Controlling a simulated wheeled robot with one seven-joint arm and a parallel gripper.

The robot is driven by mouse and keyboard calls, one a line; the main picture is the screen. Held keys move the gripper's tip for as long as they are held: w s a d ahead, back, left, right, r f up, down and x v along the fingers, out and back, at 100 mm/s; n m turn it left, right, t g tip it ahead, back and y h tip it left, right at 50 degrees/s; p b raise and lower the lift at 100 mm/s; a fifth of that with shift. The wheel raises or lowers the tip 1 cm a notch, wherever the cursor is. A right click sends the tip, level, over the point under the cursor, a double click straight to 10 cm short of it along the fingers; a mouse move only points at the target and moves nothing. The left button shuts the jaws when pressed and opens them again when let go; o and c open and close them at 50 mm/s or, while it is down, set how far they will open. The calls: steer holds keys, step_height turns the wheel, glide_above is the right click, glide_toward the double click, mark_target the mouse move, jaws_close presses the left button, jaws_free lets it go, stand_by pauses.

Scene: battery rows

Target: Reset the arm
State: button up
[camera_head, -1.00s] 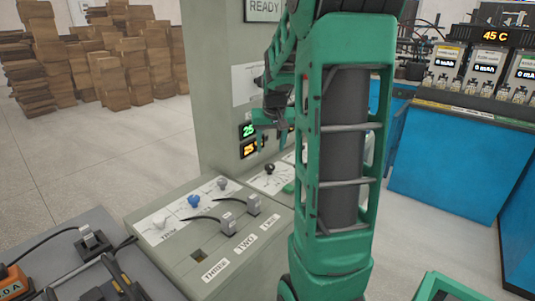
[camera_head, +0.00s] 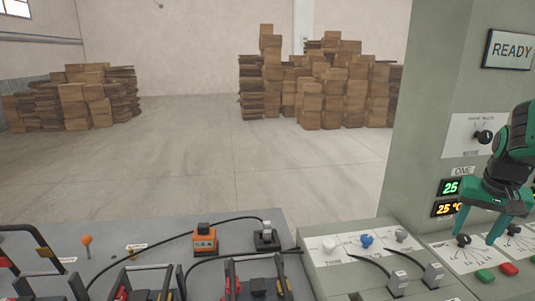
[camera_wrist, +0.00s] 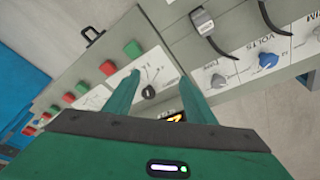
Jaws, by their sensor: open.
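My green gripper (camera_head: 480,225) is at the right of the head view, in front of the grey control cabinet (camera_head: 425,110). Its two fingers are spread, with nothing seen between them. In the head view a black knob (camera_head: 463,240) on the sloped panel is close to the fingertips; whether they touch it I cannot tell. In the wrist view the open fingers reach over the panel, and the black knob (camera_wrist: 149,92) shows between them.
Green (camera_head: 485,276) and red (camera_head: 508,268) buttons lie below the knobs. The cabinet bears a READY screen (camera_head: 511,49) and lit displays (camera_head: 449,187). White and blue knobs (camera_head: 366,240) and plugged cables (camera_head: 397,282) sit on the left panel. A grey bench (camera_head: 160,250) holds an orange connector (camera_head: 203,238).

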steer(key=s+a+f+g+y, duration=0.1)
steer(key=s+a, duration=0.6)
steer(key=s, duration=0.2)
steer(key=s+a+f+n+g+y, duration=0.1)
steer(key=s+a+f, duration=0.1)
steer(key=s+a, duration=0.5)
steer(key=shift+s+f, duration=0.3)
steer(key=shift+s, duration=0.9)
steer(key=shift+a, duration=0.1)
steer(key=shift+w+f+g, duration=0.25)
steer(key=shift+w+g, duration=0.05)
steer(key=shift+w, duration=0.3)
